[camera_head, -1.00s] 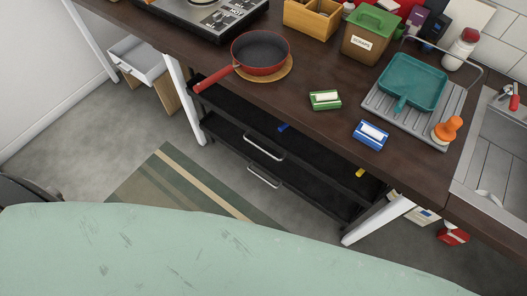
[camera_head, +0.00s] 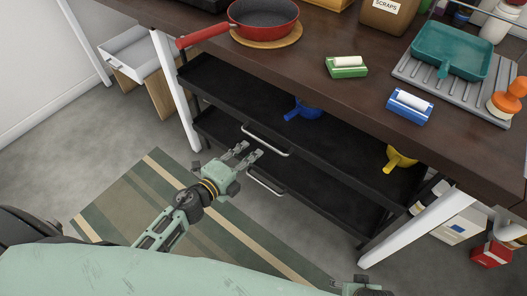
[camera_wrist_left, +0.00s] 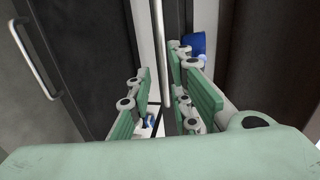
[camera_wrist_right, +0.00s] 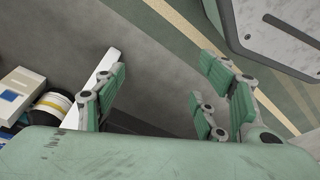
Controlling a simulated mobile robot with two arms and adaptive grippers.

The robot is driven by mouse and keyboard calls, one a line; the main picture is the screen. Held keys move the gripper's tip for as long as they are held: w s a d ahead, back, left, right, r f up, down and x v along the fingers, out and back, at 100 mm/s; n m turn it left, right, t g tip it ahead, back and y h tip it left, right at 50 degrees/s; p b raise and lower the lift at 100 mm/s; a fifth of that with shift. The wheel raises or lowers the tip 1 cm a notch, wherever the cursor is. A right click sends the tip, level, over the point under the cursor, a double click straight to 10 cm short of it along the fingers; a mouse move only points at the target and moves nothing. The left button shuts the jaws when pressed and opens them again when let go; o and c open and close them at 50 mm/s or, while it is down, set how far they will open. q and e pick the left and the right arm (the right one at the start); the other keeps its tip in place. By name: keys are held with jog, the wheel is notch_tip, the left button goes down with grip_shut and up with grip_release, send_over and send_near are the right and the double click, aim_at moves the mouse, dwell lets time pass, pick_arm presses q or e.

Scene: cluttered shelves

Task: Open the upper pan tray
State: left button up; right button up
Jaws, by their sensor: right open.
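The black upper pan tray (camera_head: 225,92) sits under the brown counter, with a silver bar handle (camera_head: 270,146) on its front. It looks closed. My left gripper (camera_head: 249,156) is at the left end of this handle, its fingers apart. In the left wrist view a silver bar (camera_wrist_left: 160,55) runs upright between the open fingers; I cannot tell whether they touch it. A second handle (camera_head: 266,182) is on the lower tray (camera_head: 310,188). My right gripper (camera_wrist_right: 165,95) is open and empty over the floor; only its top shows at the bottom of the head view.
A blue pan (camera_head: 303,110) and a yellow pan (camera_head: 399,158) are on the rack under the counter. A white counter leg (camera_head: 408,228) stands right of the rack. A red box (camera_head: 491,254) is on the floor. A striped rug (camera_head: 120,205) lies in front.

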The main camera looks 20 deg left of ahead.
aim_at(264, 142)
pick_arm(q)
jog(key=shift+r+b+x, duration=0.15)
jog(key=shift+b+x, duration=0.05)
jog(key=shift+x, duration=1.75)
jog(key=shift+r+b+x, duration=0.15)
jog(key=shift+x, duration=1.85)
pick_arm(e)
jog(key=shift+w+r, duration=0.3)
jog(key=shift+r, duration=0.45)
jog(key=shift+w+r, duration=0.25)
jog(key=shift+r, duration=0.5)
pick_arm(q)
grip_shut()
pick_arm(e)
jog(key=shift+a, duration=0.1)
